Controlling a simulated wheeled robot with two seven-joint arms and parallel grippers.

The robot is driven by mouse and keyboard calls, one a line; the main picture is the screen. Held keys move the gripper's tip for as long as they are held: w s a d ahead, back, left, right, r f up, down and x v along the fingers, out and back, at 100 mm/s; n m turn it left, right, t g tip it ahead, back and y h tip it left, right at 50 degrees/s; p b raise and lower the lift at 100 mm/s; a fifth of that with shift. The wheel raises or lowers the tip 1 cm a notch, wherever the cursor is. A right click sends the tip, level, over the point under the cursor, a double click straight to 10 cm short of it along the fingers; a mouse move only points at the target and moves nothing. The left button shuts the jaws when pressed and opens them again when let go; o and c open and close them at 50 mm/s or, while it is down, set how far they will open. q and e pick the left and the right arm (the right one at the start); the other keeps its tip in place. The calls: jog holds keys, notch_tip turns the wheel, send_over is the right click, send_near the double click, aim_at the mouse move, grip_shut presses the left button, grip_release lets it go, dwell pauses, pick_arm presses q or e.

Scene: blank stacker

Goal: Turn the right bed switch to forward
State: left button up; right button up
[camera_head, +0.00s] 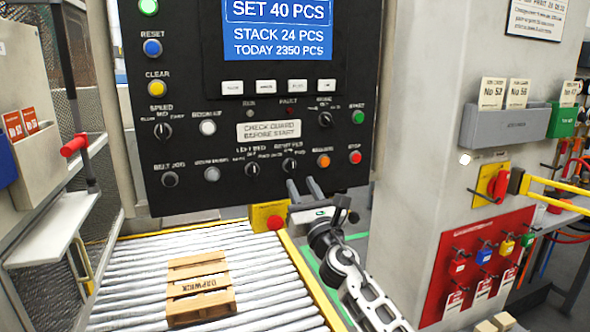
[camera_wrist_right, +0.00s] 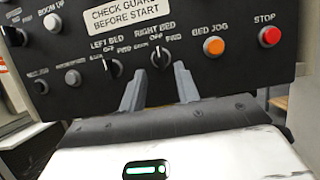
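The right bed switch (camera_head: 289,164) is a black round knob low on the black control panel; it also shows in the right wrist view (camera_wrist_right: 161,56). Its white mark points roughly up, near the OFF label, with FWD to the right. My right gripper (camera_head: 303,187) is below the switch and a little right of it in the head view. In the right wrist view its two grey fingers (camera_wrist_right: 159,88) stand apart, with the knob above and between their tips and nothing held. Contact with the knob does not show. My left gripper is not in view.
The left bed switch (camera_wrist_right: 113,68) is close on the left. The orange bed jog button (camera_wrist_right: 213,46) and red stop button (camera_wrist_right: 269,36) are on the right. Below the panel are a red button on a yellow box (camera_head: 268,216) and a roller bed (camera_head: 130,280) with a wooden pallet (camera_head: 200,287).

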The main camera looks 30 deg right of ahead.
aim_at(293, 169)
jog(key=x, duration=0.5)
jog(key=shift+w, duration=0.2)
grip_shut()
jog(key=shift+m, duration=0.3)
jog(key=m+h, duration=0.1)
jog(key=m, duration=0.2)
jog(key=m+g+h, duration=0.1)
jog(key=m+h, duration=0.1)
jog(key=m, duration=0.1)
jog(key=shift+a, duration=0.15)
jog(key=shift+m+g+h, duration=0.55)
jog(key=shift+m+g, duration=0.1)
jog(key=shift+m, duration=0.9)
jog(key=shift+m+g+h, duration=0.55)
jog(key=shift+m+g, duration=0.1)
jog(key=shift+m, duration=0.9)
